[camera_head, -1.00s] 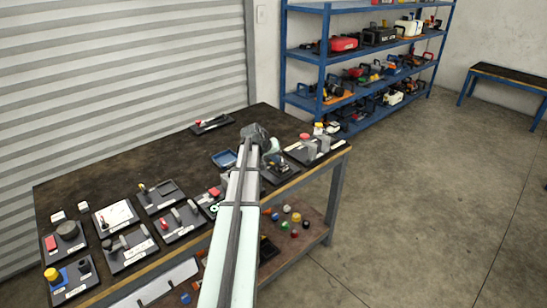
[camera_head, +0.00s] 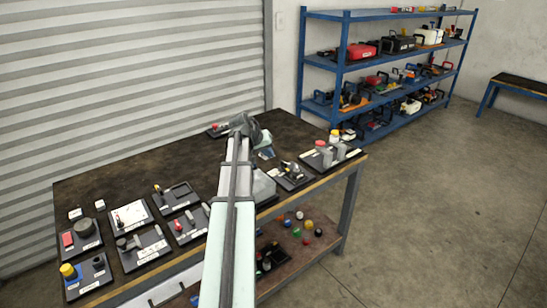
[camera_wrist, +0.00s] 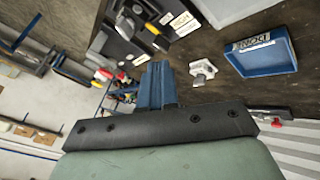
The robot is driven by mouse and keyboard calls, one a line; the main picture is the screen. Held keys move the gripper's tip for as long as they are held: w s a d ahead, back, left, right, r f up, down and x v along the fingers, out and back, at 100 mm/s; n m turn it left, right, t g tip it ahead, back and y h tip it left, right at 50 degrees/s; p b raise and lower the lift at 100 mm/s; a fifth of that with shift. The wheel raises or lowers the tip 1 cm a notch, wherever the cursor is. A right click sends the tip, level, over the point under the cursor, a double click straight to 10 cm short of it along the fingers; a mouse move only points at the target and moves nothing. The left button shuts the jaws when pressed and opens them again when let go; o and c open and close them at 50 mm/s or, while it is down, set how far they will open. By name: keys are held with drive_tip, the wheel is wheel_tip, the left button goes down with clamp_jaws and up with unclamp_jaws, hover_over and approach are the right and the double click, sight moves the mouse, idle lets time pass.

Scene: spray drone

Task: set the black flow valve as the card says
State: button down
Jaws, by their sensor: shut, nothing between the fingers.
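My gripper (camera_wrist: 158,74) shows blue fingers shut and empty in the wrist view, above the bench top. A small white fitting with a grey knob (camera_wrist: 203,70) lies beyond the fingertips, to their right, apart from them. My arm hides part of the bench.
A blue tray (camera_wrist: 285,67) with an upside-down label, apparently "DONE", lies right of the white fitting. More boards with parts fill the bench's front (camera_head: 142,248). A board with red and yellow tops (camera_head: 333,157) stands at the right end. The bench's back left (camera_head: 120,175) is clear.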

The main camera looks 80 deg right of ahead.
drive_tip(key=c, duration=1.7)
unclamp_jaws()
drive_tip(key=shift+a+r, duration=0.1)
drive_tip(key=shift+r, duration=0.15)
drive_tip(key=shift+o, duration=0.5)
drive_tip(key=shift+s, duration=0.35)
drive_tip(key=o, duration=0.4)
drive_tip(key=s+r+m, duration=0.1)
drive_tip(key=s, duration=0.5)
drive_tip(key=s+r+m, duration=0.1)
drive_tip(key=s+r, duration=0.1)
drive_tip(key=s, duration=0.4)
drive_tip(key=s+r+m, duration=0.1)
drive_tip(key=s, duration=0.5)
drive_tip(key=shift+s+a+r+m+y, duration=0.2)
drive_tip(key=shift+a+r+m+y, duration=0.1)
drive_tip(key=shift+y, duration=0.1)
drive_tip(key=shift+o, duration=0.2)
drive_tip(key=n+t+y, duration=0.1)
drive_tip(key=n+t, duration=0.4)
drive_tip(key=t, duration=0.1)
approach(297, 166)
drive_tip(key=x, duration=0.9)
drive_tip(key=shift+w+d, duration=0.1)
drive_tip(key=shift+d, duration=0.1)
drive_tip(key=shift+g, duration=0.3)
clamp_jaws()
